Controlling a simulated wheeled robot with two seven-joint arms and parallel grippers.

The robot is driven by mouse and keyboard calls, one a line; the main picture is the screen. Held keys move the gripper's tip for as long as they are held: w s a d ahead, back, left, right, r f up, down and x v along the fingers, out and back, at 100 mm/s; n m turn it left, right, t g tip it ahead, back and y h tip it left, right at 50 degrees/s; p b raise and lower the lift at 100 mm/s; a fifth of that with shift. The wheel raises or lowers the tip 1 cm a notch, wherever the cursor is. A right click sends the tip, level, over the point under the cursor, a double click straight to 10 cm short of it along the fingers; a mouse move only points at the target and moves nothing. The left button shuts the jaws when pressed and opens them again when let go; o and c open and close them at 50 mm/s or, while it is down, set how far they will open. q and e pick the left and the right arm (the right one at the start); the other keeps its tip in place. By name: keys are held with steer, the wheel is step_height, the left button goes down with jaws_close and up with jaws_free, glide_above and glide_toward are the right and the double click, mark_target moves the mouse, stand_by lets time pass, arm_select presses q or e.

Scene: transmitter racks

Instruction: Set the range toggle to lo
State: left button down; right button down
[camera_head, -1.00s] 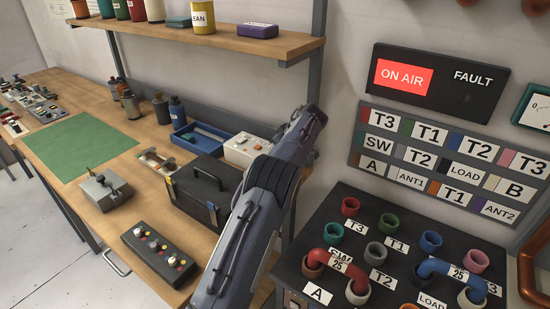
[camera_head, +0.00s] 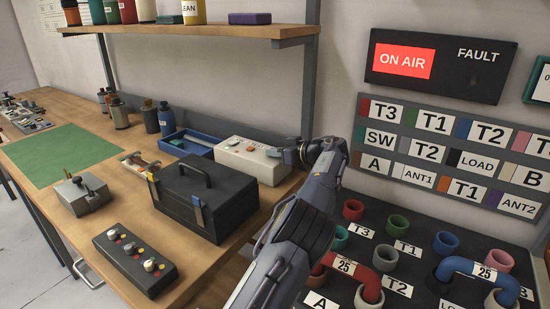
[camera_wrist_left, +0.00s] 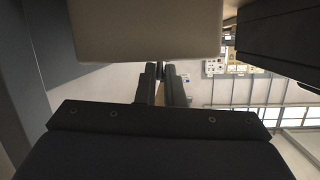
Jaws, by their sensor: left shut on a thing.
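A pale beige box (camera_head: 252,160) with a green button and small parts on its top stands at the back right of the bench. My left gripper (camera_head: 290,155) is at the right end of this box. In the left wrist view the box (camera_wrist_left: 145,28) fills the top, and the fingers of my left gripper (camera_wrist_left: 162,72) are close together just below its edge. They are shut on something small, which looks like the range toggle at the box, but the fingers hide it. Its lo and hi marks cannot be read. My right gripper is out of view.
A black toolbox (camera_head: 205,197) stands in front of the beige box, and a blue tray (camera_head: 188,143) is to its left. A black switch box (camera_head: 136,262) is near the front edge. A patch panel (camera_head: 415,235) with coloured sockets is right of my arm.

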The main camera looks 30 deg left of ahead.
arm_select(q)
steer(key=shift+r, duration=0.1)
steer(key=c, duration=1.5)
jaws_free()
steer(key=shift+c, duration=0.2)
steer(key=v, duration=0.8)
steer(key=shift+b, duration=0.3)
